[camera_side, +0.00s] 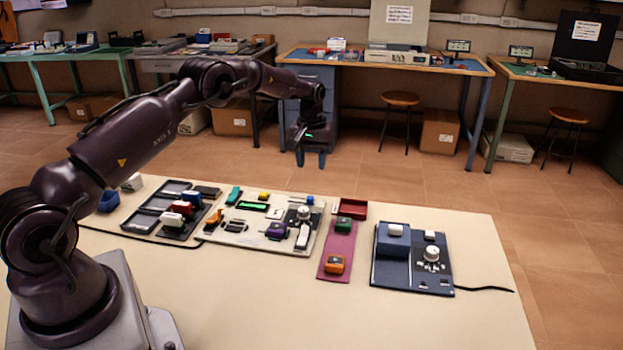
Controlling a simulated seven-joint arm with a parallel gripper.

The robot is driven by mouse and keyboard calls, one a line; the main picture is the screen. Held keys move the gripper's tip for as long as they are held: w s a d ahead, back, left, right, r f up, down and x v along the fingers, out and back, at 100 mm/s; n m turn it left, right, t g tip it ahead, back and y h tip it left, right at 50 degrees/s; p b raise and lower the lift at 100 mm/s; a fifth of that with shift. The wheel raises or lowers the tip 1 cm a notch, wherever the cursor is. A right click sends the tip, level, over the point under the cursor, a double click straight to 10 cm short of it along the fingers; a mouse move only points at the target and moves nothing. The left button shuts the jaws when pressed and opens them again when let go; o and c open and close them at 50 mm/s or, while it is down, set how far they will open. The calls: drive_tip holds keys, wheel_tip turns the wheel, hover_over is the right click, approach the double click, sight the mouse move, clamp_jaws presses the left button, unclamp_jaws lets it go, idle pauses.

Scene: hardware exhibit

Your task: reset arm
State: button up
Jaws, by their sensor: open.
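My gripper (311,160) hangs from my dark purple arm, pointing down, above the far edge of the cream table (260,310). Its two blue-grey fingers are apart and nothing shows between them. It is clear of the objects on the table, which lie below and nearer the camera. My arm reaches from the left foreground up and across to the right.
The table holds a black tray (145,221), a white panel (237,232) with coloured parts, a magenta strip (337,250) with a green and an orange block, a red box (351,208) and a dark blue unit (390,273) with white knobs. The front and right are bare.

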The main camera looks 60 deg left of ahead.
drive_tip(key=shift+r, duration=1.05)
drive_tip(key=s+d+r+m+t, duration=0.2)
drive_tip(key=s+d+r, duration=0.4)
drive_tip(key=s, duration=0.5)
drive_tip(key=s+d+r+m+t, duration=0.1)
drive_tip(key=s+d+r+m, duration=0.3)
drive_tip(key=s+d+r, duration=0.3)
drive_tip(key=s+d+r+m+t, duration=0.2)
drive_tip(key=s+d+r, duration=0.5)
drive_tip(key=s, duration=0.8)
drive_tip(key=shift+d+r+m+t, duration=0.3)
drive_tip(key=shift+d+m, duration=0.2)
drive_tip(key=shift+d, duration=0.7)
